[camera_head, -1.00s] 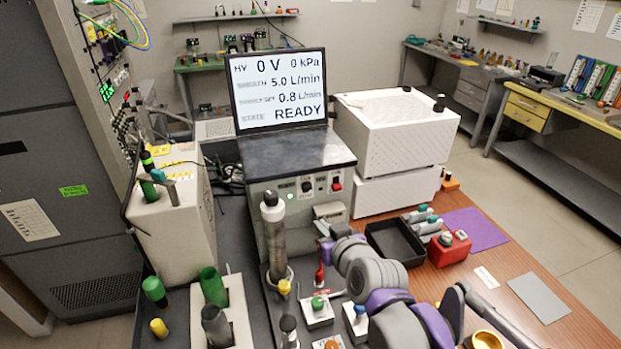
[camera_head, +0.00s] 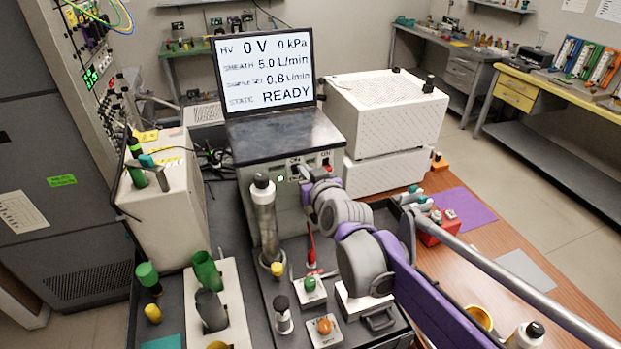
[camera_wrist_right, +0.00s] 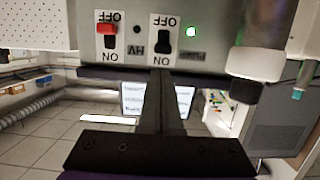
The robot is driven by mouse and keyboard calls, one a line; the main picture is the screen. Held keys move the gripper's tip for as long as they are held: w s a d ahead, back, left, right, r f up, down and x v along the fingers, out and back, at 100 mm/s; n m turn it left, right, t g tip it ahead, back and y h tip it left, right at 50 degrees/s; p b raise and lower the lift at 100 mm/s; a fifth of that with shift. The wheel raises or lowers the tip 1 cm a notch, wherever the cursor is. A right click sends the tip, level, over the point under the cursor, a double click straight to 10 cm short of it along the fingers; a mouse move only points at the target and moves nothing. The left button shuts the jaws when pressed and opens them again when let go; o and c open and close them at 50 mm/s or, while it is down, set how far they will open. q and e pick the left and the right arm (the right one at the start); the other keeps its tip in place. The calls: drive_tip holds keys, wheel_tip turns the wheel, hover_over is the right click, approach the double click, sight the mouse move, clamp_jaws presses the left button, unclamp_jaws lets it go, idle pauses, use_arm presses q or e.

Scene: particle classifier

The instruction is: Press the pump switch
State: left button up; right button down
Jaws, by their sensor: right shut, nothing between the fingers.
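The pump switch (camera_wrist_right: 163,42) is a black rocker on a white ON/OFF plate, upside down in the right wrist view. A lit green lamp (camera_wrist_right: 190,31) and the pump label are beside it. In the head view its plate (camera_head: 294,161) is on the grey instrument's front, the switch partly hidden by my arm. My right gripper (camera_wrist_right: 160,74) is shut and empty, its tips close to the plate's ON end; I cannot tell whether they touch. In the head view the right gripper (camera_head: 305,176) is at the panel. My left gripper is out of view.
The red HV switch (camera_wrist_right: 106,30) is close beside the pump switch. A metal cylinder (camera_head: 265,222) stands left of my right arm. A monitor (camera_head: 265,72) reading READY sits on the instrument; a white box (camera_head: 388,118) is right of it.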

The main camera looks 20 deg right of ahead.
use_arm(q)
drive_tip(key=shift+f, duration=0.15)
use_arm(e)
drive_tip(key=shift+x, duration=1.9)
drive_tip(key=shift+f, duration=0.15)
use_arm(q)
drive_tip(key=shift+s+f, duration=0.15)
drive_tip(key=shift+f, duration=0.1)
use_arm(e)
wheel_tip(320, 180, down, 3)
drive_tip(key=shift+r, duration=0.2)
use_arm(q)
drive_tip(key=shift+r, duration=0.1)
use_arm(e)
drive_tip(key=shift+s, duration=0.15)
